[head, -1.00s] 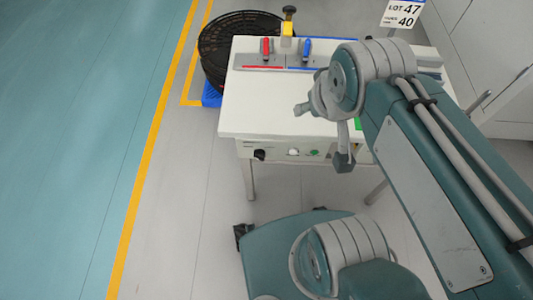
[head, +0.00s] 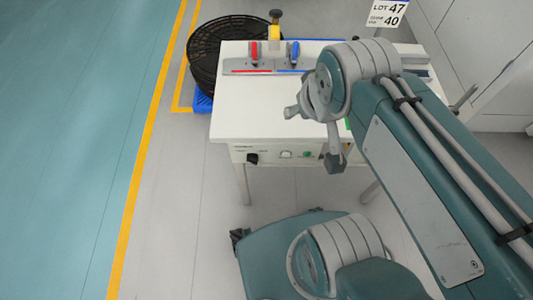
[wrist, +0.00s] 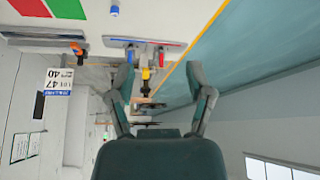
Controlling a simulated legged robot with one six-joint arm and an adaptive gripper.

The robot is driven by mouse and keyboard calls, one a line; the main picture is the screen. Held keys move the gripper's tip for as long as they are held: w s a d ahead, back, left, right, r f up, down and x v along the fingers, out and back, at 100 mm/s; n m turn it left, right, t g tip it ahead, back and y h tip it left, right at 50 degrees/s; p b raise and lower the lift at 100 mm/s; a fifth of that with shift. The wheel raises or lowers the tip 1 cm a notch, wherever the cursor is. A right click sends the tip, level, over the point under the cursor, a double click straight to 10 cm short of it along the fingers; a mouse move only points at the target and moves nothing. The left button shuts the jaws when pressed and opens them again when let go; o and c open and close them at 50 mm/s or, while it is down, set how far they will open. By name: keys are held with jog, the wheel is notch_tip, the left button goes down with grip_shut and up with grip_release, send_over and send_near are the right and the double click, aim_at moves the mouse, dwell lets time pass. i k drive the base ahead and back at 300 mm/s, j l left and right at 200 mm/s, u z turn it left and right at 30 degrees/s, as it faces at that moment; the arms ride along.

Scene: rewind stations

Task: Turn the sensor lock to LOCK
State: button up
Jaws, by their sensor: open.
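The white station table (head: 260,110) stands in front of me. On its front panel is a black rotary knob (head: 252,158), beside a small white round control (head: 286,154) and a green button (head: 308,154). The lettering is too small to read, so I cannot tell for sure which control is the sensor lock or how it is set. My gripper (wrist: 160,75) shows in the wrist view with its two fingers spread apart and nothing between them. It is above the table side, apart from the front knob.
Grey cabinets (head: 485,50) are at right. Floor at left is clear.

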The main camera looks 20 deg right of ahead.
aim_at(252, 158)
jog(key=k+j+z, duration=0.5)
jog(key=k+j, duration=0.3)
jog(key=j, duration=0.15)
